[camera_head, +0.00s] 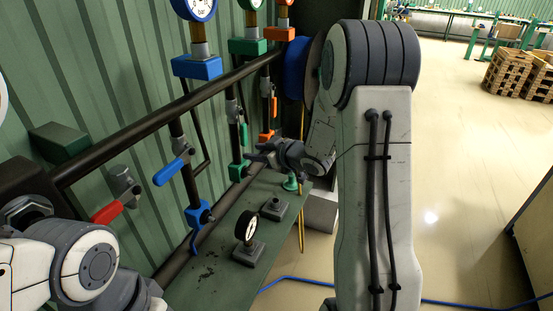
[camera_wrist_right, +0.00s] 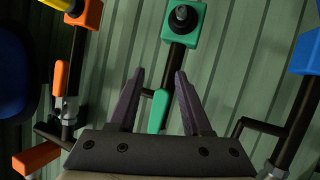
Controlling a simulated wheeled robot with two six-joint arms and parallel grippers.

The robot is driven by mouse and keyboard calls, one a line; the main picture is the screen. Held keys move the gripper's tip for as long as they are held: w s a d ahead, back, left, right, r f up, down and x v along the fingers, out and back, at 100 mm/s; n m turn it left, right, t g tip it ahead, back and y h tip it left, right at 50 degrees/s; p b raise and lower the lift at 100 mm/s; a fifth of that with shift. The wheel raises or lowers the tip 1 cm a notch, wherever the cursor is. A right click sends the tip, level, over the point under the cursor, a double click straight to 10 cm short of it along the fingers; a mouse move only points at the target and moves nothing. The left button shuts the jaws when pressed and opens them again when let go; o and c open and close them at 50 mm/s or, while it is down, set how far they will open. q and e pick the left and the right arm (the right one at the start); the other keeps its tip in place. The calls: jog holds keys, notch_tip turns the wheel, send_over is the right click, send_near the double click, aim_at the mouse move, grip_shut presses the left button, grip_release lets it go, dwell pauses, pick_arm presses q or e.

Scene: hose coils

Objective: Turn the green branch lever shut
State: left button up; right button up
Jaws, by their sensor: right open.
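The green branch lever (camera_wrist_right: 158,111) shows in the right wrist view between my right gripper's fingers (camera_wrist_right: 160,85). A small part of the green lever (camera_head: 244,134) shows above the gripper. My left gripper is out of the head view.
The blue lever (camera_head: 170,172) and red lever (camera_head: 105,213) are on branches to the left. The orange branch lever (camera_head: 267,136) is close behind the green branch. A small gauge (camera_head: 246,226) stands on the green bench (camera_head: 205,272) below.

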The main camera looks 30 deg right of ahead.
jog(key=s+d+n+t+y, duration=0.1)
jog(key=s+d+n+y, duration=0.1)
jog(key=s+d+y, duration=0.4)
jog(key=shift+y, duration=0.5)
jog(key=shift+s+a+r+b+x, duration=0.15)
jog(key=shift+b+x, duration=0.1)
jog(key=shift+x, duration=1.35)
jog(key=shift+a+r+b+x, duration=0.1)
jog(key=shift+r+b+x, duration=0.15)
jog(key=shift+x, duration=1.35)
jog(key=shift+s+a+r+b+x, duration=0.1)
jog(key=shift+b+x, duration=0.2)
jog(key=shift+x, duration=1.3)
jog(key=shift+w+a, duration=0.1)
jog(key=shift+w, duration=0.1)
jog(key=shift+w+a, duration=0.1)
